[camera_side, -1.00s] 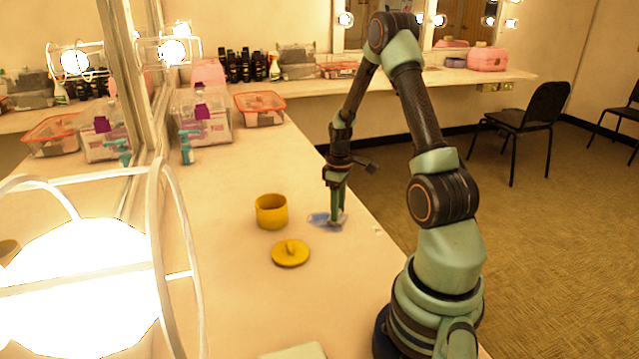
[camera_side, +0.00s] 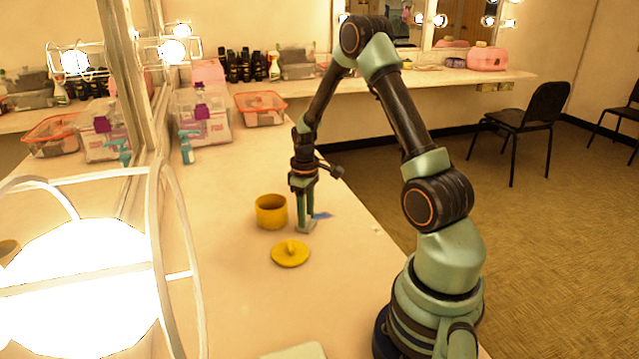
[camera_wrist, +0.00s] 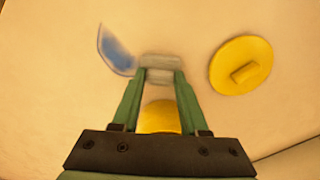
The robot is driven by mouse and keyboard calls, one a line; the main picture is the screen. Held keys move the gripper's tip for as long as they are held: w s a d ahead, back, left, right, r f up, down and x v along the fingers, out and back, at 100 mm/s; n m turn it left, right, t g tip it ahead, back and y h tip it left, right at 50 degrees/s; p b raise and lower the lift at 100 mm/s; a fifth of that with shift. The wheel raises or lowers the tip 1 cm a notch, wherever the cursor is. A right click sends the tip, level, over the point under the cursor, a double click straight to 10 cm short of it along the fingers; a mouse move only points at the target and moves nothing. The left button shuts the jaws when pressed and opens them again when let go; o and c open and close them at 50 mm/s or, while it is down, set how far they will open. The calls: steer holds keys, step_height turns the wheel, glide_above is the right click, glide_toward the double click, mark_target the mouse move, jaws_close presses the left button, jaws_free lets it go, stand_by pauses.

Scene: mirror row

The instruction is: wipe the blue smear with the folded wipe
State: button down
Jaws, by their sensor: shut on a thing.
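My gripper (camera_side: 306,222) is shut on the folded wipe, a small grey pad (camera_side: 306,228) at the table surface; whether it presses on the table I cannot tell. In the wrist view the wipe (camera_wrist: 161,63) sits between the fingertips (camera_wrist: 162,76). The blue smear (camera_side: 322,215) lies just right of my gripper in the side view, partly hidden by the fingers. In the wrist view the smear (camera_wrist: 116,53) is a narrow blue patch left of the wipe, its lower end close to the wipe's edge.
A yellow pot (camera_side: 271,212) stands open close left of my gripper; its yellow lid (camera_side: 290,253) lies nearer the camera. A teal bottle (camera_side: 186,149) and an orange-rimmed tray (camera_side: 260,109) stand farther back. The table's right edge is near the smear.

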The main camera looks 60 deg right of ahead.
steer(key=shift+w+d, duration=0.35)
steer(key=shift+d, duration=0.1)
steer(key=shift+s+d, duration=0.1)
steer(key=shift+d, duration=0.15)
steer(key=shift+s+d, duration=3.2)
steer(key=shift+s, duration=0.05)
steer(key=shift+s+d, duration=0.1)
steer(key=shift+d, duration=0.2)
steer(key=shift+w+d, duration=0.5)
steer(key=shift+w, duration=0.1)
steer(key=shift+w+a, duration=3.5)
steer(key=shift+a, duration=0.15)
step_height(320, 180, up, 8)
